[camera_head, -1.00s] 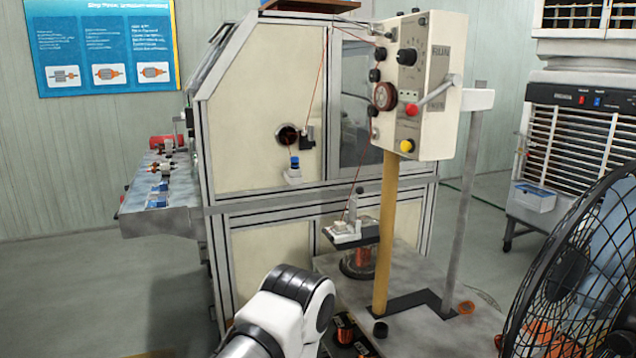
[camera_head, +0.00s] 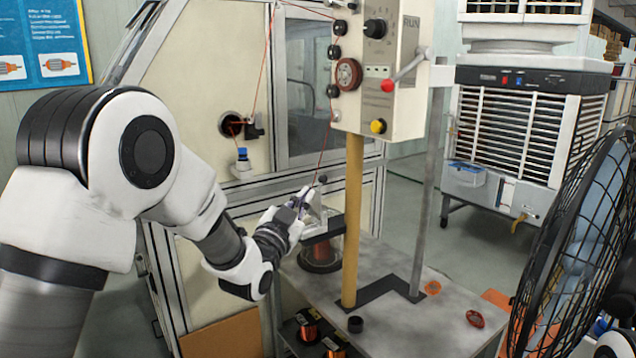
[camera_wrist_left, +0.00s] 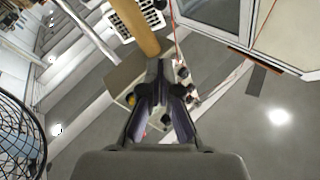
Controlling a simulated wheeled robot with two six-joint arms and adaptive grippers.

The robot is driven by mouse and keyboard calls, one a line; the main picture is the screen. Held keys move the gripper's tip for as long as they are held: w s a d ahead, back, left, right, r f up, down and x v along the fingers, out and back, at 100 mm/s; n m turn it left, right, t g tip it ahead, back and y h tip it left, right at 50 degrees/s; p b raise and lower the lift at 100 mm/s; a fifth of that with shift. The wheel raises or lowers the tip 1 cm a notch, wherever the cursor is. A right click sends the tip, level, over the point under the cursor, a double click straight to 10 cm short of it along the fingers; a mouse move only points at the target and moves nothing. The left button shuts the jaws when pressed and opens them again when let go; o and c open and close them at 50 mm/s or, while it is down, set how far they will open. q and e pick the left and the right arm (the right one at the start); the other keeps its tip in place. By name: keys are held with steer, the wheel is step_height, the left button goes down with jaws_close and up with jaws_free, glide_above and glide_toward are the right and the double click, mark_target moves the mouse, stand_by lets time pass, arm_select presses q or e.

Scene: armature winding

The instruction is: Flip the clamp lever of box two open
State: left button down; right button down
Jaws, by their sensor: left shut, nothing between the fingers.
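A small pale clamp (camera_head: 316,214) stands on a dark plate beside the tan post. A lever with a black ball knob (camera_head: 323,180) rises from it, and a red wire runs down to it. My left gripper (camera_head: 303,199) is at the clamp's left side and covers part of it. Its fingers are shut with nothing between them. The left wrist view shows the closed fingers (camera_wrist_left: 160,70) from behind. I cannot tell whether the fingers touch the lever. No box label is readable here.
A white control box (camera_head: 385,70) with a red-knobbed lever hangs on the tan post (camera_head: 352,225). A black fan cage (camera_head: 575,240) stands at right.

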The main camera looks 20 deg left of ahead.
mark_target(321, 193)
arm_select(q)
steer(key=w+p, duration=0.2)
steer(key=w, duration=0.8)
steer(key=shift+d, duration=0.15)
